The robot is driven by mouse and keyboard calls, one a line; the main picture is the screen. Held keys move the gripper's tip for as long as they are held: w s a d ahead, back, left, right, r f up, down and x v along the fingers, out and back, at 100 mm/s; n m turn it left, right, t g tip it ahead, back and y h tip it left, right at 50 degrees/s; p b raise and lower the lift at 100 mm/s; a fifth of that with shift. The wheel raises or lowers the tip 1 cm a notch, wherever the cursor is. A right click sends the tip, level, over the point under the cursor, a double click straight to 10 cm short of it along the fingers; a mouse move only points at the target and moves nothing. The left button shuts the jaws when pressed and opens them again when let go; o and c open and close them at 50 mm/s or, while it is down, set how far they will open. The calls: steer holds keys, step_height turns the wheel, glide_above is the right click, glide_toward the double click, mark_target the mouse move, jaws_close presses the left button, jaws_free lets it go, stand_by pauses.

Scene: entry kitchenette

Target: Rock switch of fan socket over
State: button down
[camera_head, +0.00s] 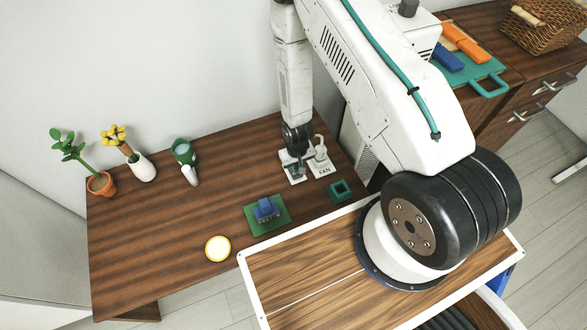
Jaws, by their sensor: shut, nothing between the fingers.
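The fan socket (324,170) is a white plate marked "FAN" with a white plug-like part standing on it, near the right end of the wooden table. A second white plate (292,180) sits directly to its left, mostly under my gripper. My gripper (297,163) is black, shut and empty, pointing down over the left plate and close beside the fan socket. Its fingertips are small in view, and I cannot tell whether they touch a plate or switch. The fan socket's switch is too small or covered to make out its position.
On the table (150,235) are a potted plant (101,184), a white vase with yellow flowers (142,168), a green-and-white item (187,163), a blue block on a green mat (267,214), a yellow disc (218,249) and a teal square (341,190). A wicker basket (545,27) stands back right.

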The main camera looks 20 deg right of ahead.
steer(key=shift+f, duration=0.95)
stand_by(0.3)
steer(key=shift+r, duration=3.55)
steer(key=shift+s, duration=0.1)
steer(key=s+r+g, duration=0.1)
steer(key=s+g, duration=0.2)
steer(key=s, duration=0.2)
steer(key=s+d+r+g, duration=0.1)
steer(key=s+r, duration=0.1)
steer(key=r, duration=1.3)
steer(key=s+d+r, duration=0.1)
steer(key=s+r, duration=0.2)
steer(key=r, duration=1.3)
steer(key=s+r+t, duration=0.1)
steer(key=s+r, duration=0.3)
steer(key=r, duration=0.3)
steer(key=s+r+t, duration=0.2)
steer(key=s+r, duration=0.2)
steer(key=r, duration=0.2)
steer(key=s+d+r+t, duration=0.1)
steer(key=s+r+t, duration=0.1)
steer(key=r, duration=0.5)
steer(key=shift+s+r, duration=0.3)
steer(key=shift+s, duration=0.6)
